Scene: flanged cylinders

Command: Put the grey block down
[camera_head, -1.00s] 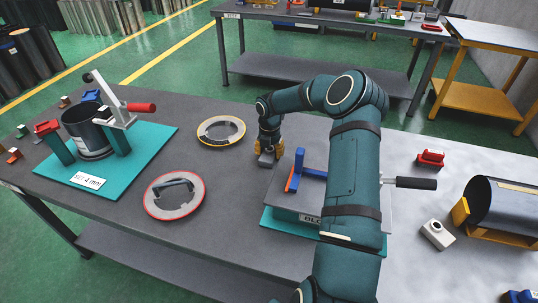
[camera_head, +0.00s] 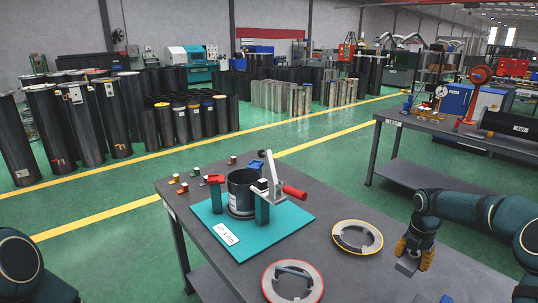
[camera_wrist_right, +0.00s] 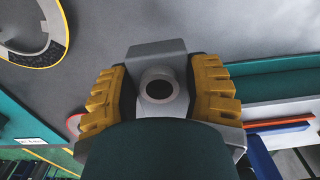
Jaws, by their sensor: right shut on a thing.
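My right gripper (camera_head: 412,257) is at the right of the head view, over the grey table. Its yellow fingers are shut on the grey block (camera_head: 406,266). In the right wrist view the fingers (camera_wrist_right: 161,92) close on both sides of the grey block (camera_wrist_right: 157,50), which has a round dark hole facing the camera. The block is at or just above the tabletop; I cannot tell whether it touches. My left gripper is out of view; only a part of my left arm shows at the lower left.
A yellow-rimmed ring (camera_head: 357,237) lies left of the right gripper. A red-rimmed ring (camera_head: 292,283) lies nearer the front. A teal base plate (camera_head: 209,216) carries a black cylinder (camera_head: 241,188) in a clamp fixture. The grey tabletop (camera_head: 335,205) is clear behind the yellow-rimmed ring.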

